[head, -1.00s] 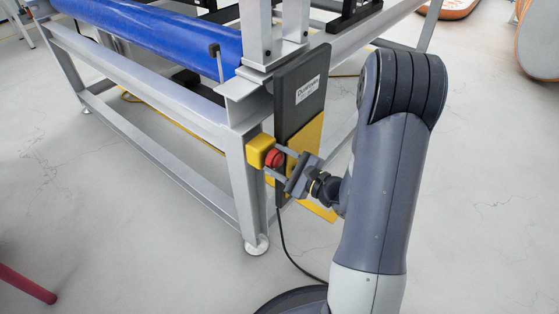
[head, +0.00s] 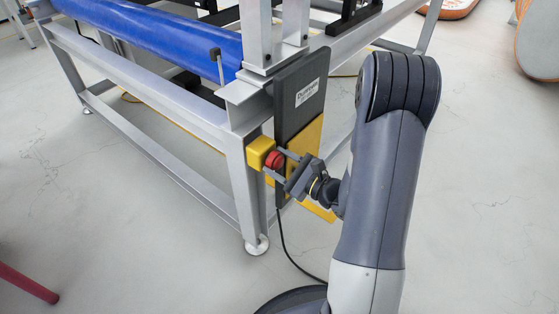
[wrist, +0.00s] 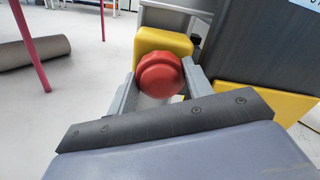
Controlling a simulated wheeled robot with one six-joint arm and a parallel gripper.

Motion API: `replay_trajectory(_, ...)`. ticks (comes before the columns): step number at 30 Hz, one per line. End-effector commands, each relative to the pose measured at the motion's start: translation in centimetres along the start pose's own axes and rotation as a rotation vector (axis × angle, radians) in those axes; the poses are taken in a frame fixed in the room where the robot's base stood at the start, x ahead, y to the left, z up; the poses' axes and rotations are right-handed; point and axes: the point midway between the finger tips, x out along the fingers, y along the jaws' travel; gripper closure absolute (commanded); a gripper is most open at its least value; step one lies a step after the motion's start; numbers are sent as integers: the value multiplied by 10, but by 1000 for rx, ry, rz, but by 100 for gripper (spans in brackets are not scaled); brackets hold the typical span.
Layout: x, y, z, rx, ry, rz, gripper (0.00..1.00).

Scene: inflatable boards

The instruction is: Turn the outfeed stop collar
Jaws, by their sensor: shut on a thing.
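The outfeed stop collar is a red, lobed knob (head: 274,160) on the face of a yellow box (head: 258,151) at the corner leg of the grey frame. In the wrist view the red knob (wrist: 160,76) sits between my two finger bars, with the yellow box (wrist: 150,40) behind it. My gripper (head: 272,161) is shut on the knob, one finger on each side, and is tilted in roll. The fingers partly hide the knob's sides.
A dark panel (head: 301,92) and a yellow plate (head: 308,140) stand close beside my gripper. A blue roller (head: 160,27) lies across the frame. A black cable (head: 281,240) hangs below.

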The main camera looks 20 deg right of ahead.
Motion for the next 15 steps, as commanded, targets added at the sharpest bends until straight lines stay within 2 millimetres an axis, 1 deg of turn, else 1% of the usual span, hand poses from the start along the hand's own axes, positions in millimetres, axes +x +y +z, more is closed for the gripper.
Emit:
replay_trajectory(6,0,0,0,133,2,1,75)
replay_trajectory(15,0,0,-1,230,3,1,75)
